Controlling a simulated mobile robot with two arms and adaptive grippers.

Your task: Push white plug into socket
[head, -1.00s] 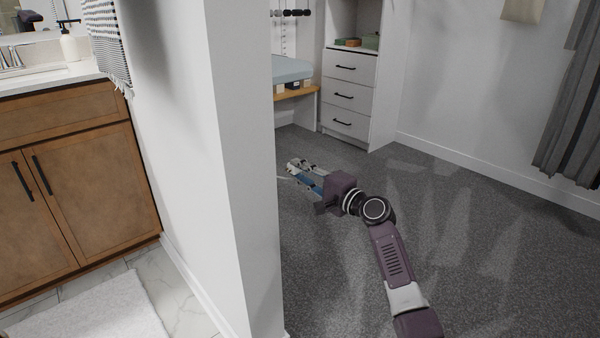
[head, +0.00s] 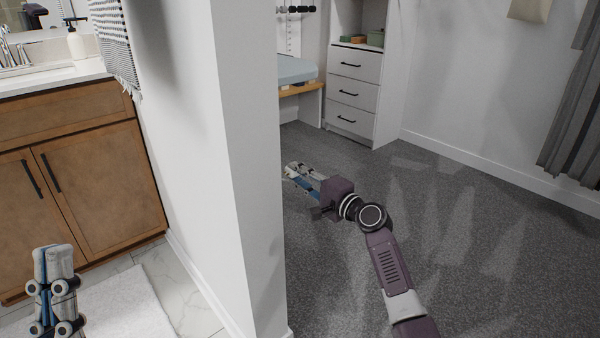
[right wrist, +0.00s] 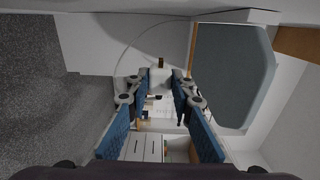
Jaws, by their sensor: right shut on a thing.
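My right gripper (head: 288,170) reaches past the wall corner, over the grey carpet. In the right wrist view the right gripper (right wrist: 161,82) is shut on the white plug (right wrist: 160,78), a small white block between its fingertips. A brownish prong sticks out of the plug's far end. A thin cord curves in a loop near the plug. In the head view I cannot make out the plug. My left gripper (head: 53,265) is at the lower left, above the bath mat, its fingers close together; whether they touch is unclear. I cannot identify a socket in either view.
The white wall (head: 240,180) stands between my two grippers. A wooden vanity (head: 85,200) and a white bath mat (head: 120,310) are on the left. A white drawer unit (head: 350,92) and a bench with a blue-grey cushion (head: 296,70) stand beyond. The carpet (head: 460,230) at right is clear.

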